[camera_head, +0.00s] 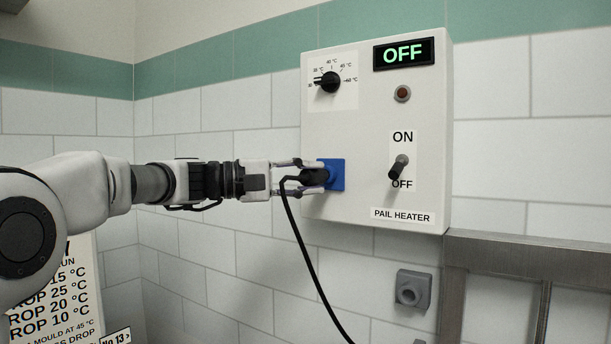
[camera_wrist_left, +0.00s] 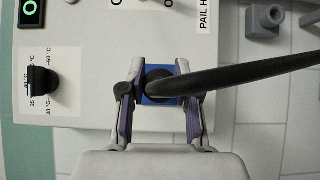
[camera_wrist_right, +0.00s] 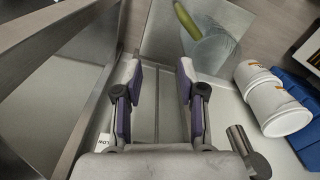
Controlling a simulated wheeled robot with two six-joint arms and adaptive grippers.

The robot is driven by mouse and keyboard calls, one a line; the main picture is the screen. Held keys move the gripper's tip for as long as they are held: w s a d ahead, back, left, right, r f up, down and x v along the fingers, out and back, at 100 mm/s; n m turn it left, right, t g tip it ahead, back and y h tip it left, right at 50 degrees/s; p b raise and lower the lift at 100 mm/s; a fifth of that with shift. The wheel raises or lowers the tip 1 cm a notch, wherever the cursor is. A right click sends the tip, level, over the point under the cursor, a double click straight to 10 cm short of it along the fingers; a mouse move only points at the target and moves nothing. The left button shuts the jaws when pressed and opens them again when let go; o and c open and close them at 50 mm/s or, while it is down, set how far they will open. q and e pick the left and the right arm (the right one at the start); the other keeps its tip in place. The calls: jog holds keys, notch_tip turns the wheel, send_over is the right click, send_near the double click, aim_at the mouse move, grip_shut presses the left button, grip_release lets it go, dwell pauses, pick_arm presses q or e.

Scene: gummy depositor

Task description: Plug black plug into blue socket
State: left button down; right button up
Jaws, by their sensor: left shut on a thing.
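The black plug (camera_head: 314,176) is at the blue socket (camera_head: 338,175) on the front of the white pail heater box. My left gripper (camera_head: 304,178) is shut on the plug, its fingers on either side of it. In the left wrist view the plug (camera_wrist_left: 160,82) sits between the fingertips (camera_wrist_left: 160,100), in front of the blue socket plate (camera_wrist_left: 150,100). How deep the plug sits in the socket is hidden. A black cord (camera_head: 305,250) hangs from the plug. My right gripper (camera_wrist_right: 159,85) is open and empty in the right wrist view, away from the socket.
The heater box (camera_head: 350,120) carries a dial (camera_head: 330,82), a display reading OFF (camera_head: 403,53), and a toggle switch (camera_head: 399,167). A grey wall socket (camera_head: 412,290) is below. White tubs (camera_wrist_right: 272,97) and a metal frame (camera_wrist_right: 75,45) are near my right gripper.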

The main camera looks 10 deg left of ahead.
pick_arm(q)
jog(key=shift+w+d+r, duration=0.1)
jog(key=shift+w, duration=0.2)
jog(key=c, duration=0.7)
grip_release()
jog(key=shift+c, duration=0.2)
jog(key=v, duration=1.2)
jog(key=shift+d, duration=0.1)
